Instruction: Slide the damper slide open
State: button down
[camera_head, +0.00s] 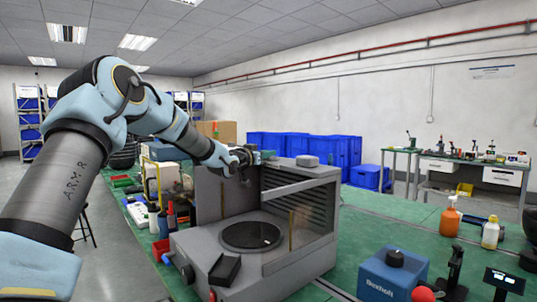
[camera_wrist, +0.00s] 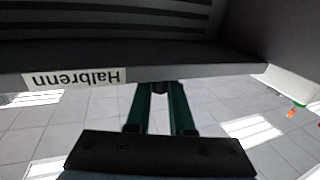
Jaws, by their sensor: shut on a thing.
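A grey machine (camera_head: 225,250) stands on the green bench, with a dark round plate inside and a louvred back wall. My gripper (camera_head: 246,158) is at its upper left rear edge. In the wrist view my gripper (camera_wrist: 160,88) has its two teal fingers against the grey edge of the machine, beside an upside-down "Halbrenn" label (camera_wrist: 75,78). The fingers are shut on a small dark piece at that edge, which looks like the handle of the damper slide. The fingers hide most of it. How far the slide stands open cannot be told.
A round grey knob (camera_head: 307,160) sits on top of the machine. A blue box (camera_head: 385,275) with a black knob and an orange spray bottle (camera_head: 450,218) stand to the right. Bottles and tools crowd the bench at the left. Blue bins (camera_head: 300,147) stand behind.

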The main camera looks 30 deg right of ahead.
jog(key=w, duration=0.1)
jog(key=w+p, duration=0.1)
jog(key=w, duration=0.1)
jog(key=w+a+p, duration=0.1)
jog(key=shift+w+r, duration=0.2)
jog(key=shift+w, duration=0.2)
jog(key=shift+w+f, duration=0.1)
jog(key=shift+w, duration=0.2)
jog(key=c, duration=0.8)
grip_release()
jog(key=shift+w, duration=0.1)
jog(key=shift+f, duration=0.1)
jog(key=b+v, duration=0.3)
jog(key=v, duration=0.8)
